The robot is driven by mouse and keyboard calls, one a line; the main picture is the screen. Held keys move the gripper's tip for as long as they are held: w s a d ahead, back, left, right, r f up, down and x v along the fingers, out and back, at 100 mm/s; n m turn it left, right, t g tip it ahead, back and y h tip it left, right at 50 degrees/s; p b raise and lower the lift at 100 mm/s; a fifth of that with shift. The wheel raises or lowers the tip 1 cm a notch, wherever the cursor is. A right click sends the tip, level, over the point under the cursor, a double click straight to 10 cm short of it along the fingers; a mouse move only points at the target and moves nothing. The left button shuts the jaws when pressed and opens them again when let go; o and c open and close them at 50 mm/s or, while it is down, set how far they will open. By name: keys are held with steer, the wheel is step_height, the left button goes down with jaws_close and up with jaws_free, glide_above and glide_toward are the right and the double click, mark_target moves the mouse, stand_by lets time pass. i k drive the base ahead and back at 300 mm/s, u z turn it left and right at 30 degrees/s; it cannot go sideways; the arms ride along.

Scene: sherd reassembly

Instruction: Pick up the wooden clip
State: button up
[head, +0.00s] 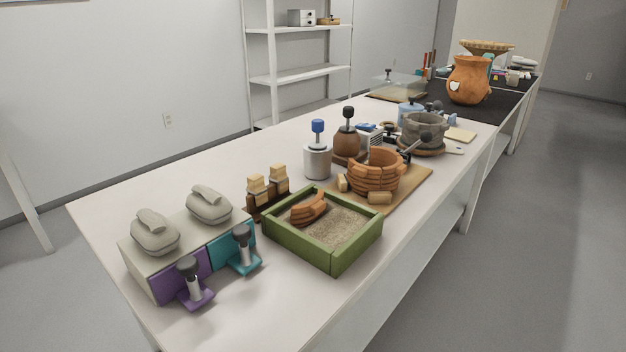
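Two pale wooden pieces that look like clips stand upright in a dark brown wooden holder (266,209) left of the middle of the table. The left wooden clip (257,187) and the right wooden clip (278,176) stand side by side, with their lower parts hidden in the holder. Small wooden pieces also show by the terracotta pot (375,172): one at its left (342,183) and one at its front (379,198). I cannot tell whether these are clips of the same kind. My gripper is not in view.
A green sand tray (334,262) holding a terracotta sherd (308,210) lies just right of the holder. A grey box with stone-like lids (155,232) stands at front left. A metal canister (318,160) stands behind. The table's back left is clear.

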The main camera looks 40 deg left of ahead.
mark_target(256, 186)
steer(key=i, duration=0.5)
steer(key=u, duration=1.9)
